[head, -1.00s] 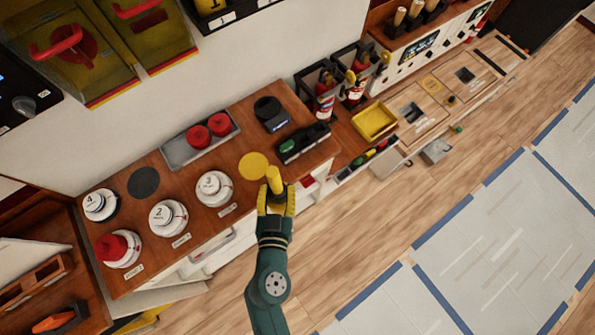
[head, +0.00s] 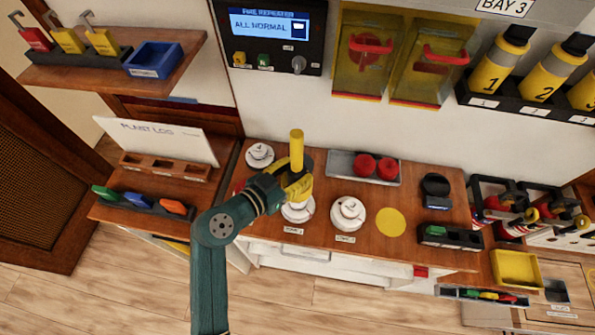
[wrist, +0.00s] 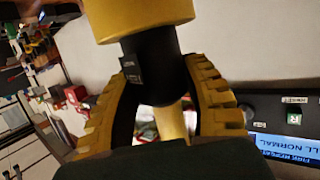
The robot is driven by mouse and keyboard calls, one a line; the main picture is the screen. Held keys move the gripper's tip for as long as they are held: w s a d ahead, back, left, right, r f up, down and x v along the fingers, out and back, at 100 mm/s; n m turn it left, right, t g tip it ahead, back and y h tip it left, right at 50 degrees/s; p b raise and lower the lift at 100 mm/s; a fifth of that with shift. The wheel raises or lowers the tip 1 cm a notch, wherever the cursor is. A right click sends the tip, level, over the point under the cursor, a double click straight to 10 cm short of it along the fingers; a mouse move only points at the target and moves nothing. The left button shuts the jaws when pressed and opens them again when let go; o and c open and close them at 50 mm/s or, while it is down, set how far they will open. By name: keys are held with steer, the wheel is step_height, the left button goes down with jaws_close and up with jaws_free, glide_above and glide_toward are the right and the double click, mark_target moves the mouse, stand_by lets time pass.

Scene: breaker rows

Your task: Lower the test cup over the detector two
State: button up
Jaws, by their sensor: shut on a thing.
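My gripper (head: 297,186) is shut on a yellow tool with a black collar, which I take to be the test cup (head: 296,150). The yellow cylinder stands up above the jaws in the head view. The wrist view shows its wide yellow end (wrist: 140,15), the black collar and a thinner yellow part between the fingers. Detector two (head: 298,212) is a white round unit on the wooden bench, just below the gripper in the head view and partly hidden by it. The height gap between them cannot be told.
White detector three (head: 348,213) stands close to the right and detector four (head: 259,155) behind left. A red-capped unit is mostly hidden by my arm. A grey tray (head: 345,166) with two red caps lies behind. A flat yellow disc (head: 391,222) marks bare bench at right.

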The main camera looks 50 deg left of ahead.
steer(key=shift+w+d+r, duration=0.1)
steer(key=shift+d, duration=0.05)
steer(key=shift+b, duration=0.4)
step_height(320, 180, down, 6)
steer(key=b, duration=0.6)
steer(key=shift+b, duration=0.8)
stand_by(1.1)
steer(key=shift+f+b, duration=1.45)
steer(key=shift+b, duration=0.25)
steer(key=o, duration=1.3)
